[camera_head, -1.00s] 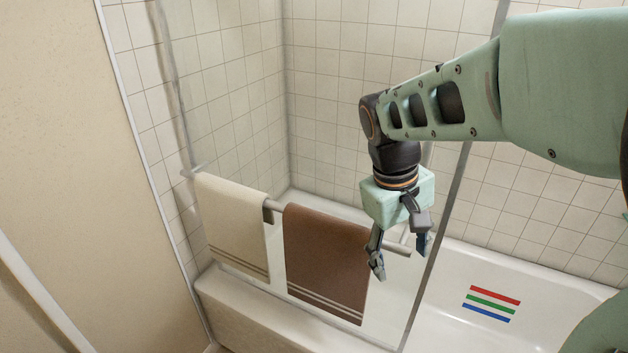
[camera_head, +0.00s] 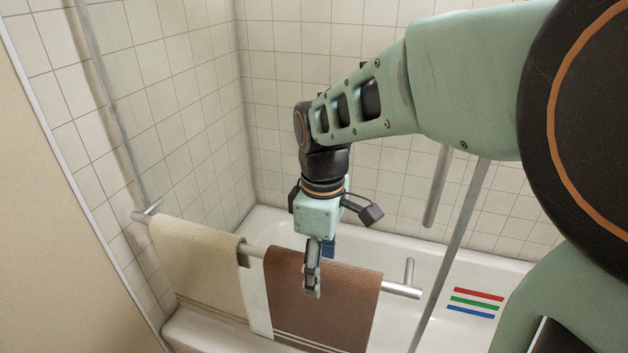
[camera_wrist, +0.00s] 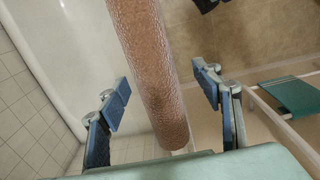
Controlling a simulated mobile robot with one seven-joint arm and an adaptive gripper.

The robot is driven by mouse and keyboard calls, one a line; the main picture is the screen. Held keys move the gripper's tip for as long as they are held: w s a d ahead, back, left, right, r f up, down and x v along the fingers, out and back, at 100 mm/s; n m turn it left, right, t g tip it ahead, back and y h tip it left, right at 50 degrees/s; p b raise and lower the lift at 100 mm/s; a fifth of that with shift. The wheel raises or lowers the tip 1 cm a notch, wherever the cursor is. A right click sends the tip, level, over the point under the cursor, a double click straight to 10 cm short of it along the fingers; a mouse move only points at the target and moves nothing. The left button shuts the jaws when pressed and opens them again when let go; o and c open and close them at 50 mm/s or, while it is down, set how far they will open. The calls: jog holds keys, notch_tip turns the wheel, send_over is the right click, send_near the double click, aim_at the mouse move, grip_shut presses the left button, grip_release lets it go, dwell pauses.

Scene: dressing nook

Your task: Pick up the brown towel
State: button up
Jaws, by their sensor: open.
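The brown towel (camera_head: 345,305) hangs folded over a metal towel bar (camera_head: 402,290). My gripper (camera_head: 320,268) points down over the towel's top edge, near its middle, with one finger in front of the bar and the other behind it. In the wrist view the towel (camera_wrist: 145,50) runs between the open fingers (camera_wrist: 163,92), with gaps on both sides. The gripper holds nothing. The towel's back side is hidden in the head view.
A cream towel (camera_head: 200,262) hangs on the same bar to the left. The bar is on a glass panel in front of a white bathtub (camera_head: 505,270) with coloured stripes. A metal post (camera_head: 455,245) stands right of the bar. A green item (camera_wrist: 290,97) shows at right in the wrist view.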

aim_at(322, 293)
notch_tip(322, 293, down, 4)
jog(key=shift+r, duration=0.2)
jog(key=shift+w+d+f, duration=0.1)
jog(key=shift+f, duration=1.25)
jog(key=shift+w+d+f, duration=0.1)
jog(key=shift+f, duration=1.25)
jog(key=shift+c, duration=0.4)
jog(key=c, duration=1.3)
